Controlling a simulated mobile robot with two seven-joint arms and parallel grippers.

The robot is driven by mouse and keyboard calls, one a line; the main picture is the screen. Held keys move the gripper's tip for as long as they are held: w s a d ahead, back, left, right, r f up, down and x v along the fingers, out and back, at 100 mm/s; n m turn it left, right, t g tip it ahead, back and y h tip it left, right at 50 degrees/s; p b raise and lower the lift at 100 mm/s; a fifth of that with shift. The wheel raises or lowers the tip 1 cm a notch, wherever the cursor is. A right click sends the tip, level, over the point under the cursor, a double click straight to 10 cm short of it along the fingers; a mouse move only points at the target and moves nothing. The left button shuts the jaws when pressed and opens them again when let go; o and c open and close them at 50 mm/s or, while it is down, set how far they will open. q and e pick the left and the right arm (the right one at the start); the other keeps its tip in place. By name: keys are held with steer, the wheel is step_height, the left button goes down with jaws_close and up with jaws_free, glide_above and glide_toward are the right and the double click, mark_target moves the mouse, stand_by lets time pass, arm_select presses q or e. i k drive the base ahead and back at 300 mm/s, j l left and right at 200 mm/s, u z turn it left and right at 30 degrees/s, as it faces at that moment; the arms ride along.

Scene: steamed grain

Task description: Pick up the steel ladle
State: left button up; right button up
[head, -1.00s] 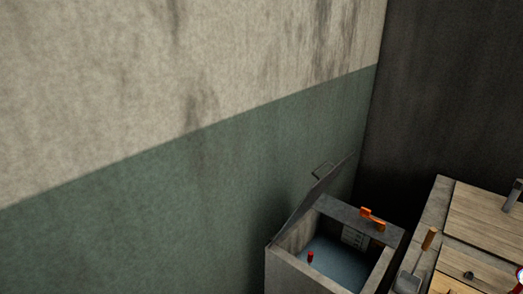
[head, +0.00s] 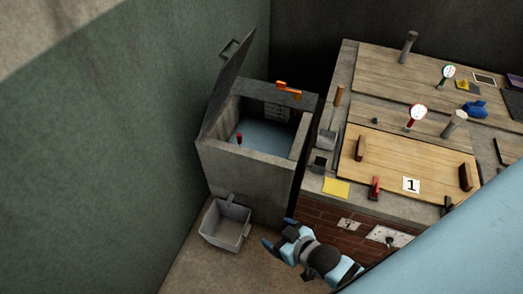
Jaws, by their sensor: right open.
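I cannot make out the steel ladle for certain. A wooden handle (head: 339,95) stands at the left edge of the counter, near a small grey metal cup (head: 326,140); I cannot tell whether they are one tool. My right gripper (head: 278,234) is open and empty. It is low in front of the brick counter front, right of the grey tub on the floor and well below the counter top. My left gripper is not in view.
An open metal bin (head: 245,165) with its lid raised stands left of the counter. A grey tub (head: 226,223) sits on the floor before it. The counter holds a wooden lid (head: 400,160) marked 1, gauges and a yellow card (head: 336,188).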

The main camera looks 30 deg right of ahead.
mark_target(326, 139)
steer(key=z, duration=1.5)
